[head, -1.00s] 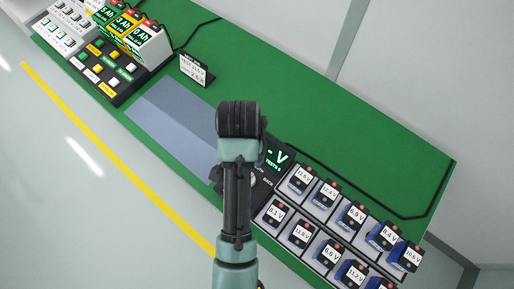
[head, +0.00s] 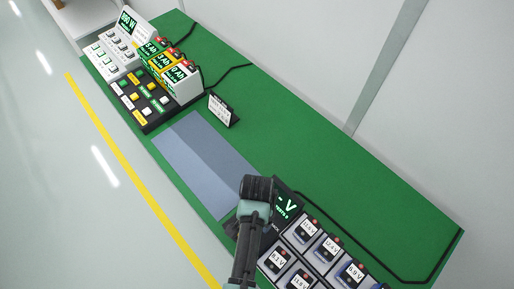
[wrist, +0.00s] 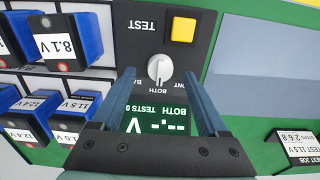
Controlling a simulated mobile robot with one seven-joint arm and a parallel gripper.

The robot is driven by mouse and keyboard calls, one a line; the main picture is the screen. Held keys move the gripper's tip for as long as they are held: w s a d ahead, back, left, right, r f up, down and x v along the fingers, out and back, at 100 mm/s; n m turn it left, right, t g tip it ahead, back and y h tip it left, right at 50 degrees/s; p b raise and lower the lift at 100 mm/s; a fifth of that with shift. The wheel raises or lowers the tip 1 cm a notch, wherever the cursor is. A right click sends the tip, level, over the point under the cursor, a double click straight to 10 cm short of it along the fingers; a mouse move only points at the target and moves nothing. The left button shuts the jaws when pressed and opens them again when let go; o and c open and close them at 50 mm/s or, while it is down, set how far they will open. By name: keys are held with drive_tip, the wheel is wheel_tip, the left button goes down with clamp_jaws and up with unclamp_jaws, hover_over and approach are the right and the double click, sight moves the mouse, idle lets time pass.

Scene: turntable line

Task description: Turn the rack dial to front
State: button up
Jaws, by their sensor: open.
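The rack dial (wrist: 160,68) is a round white knob on the dark tester panel (wrist: 130,45), seen upside down in the wrist view. Its labels read BOTH in the middle, with the BACK and FRONT labels partly hidden by my fingers at left and right. The display (wrist: 157,121) shows a dashed voltage, BOTH and TESTS 0. My gripper (wrist: 159,72) is open, with one finger on each side of the dial in the picture; I cannot tell whether they touch it. In the head view my arm hides the dial, while the display (head: 287,205) shows.
A yellow TEST button (wrist: 183,29) sits beside the dial. Blue batteries (wrist: 75,40) with voltage labels stand in the rack. Button panels (head: 145,103) stand at the far end.

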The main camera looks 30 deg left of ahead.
drive_tip(key=shift+f, duration=1.2)
drive_tip(key=shift+c, duration=0.2)
clamp_jaws()
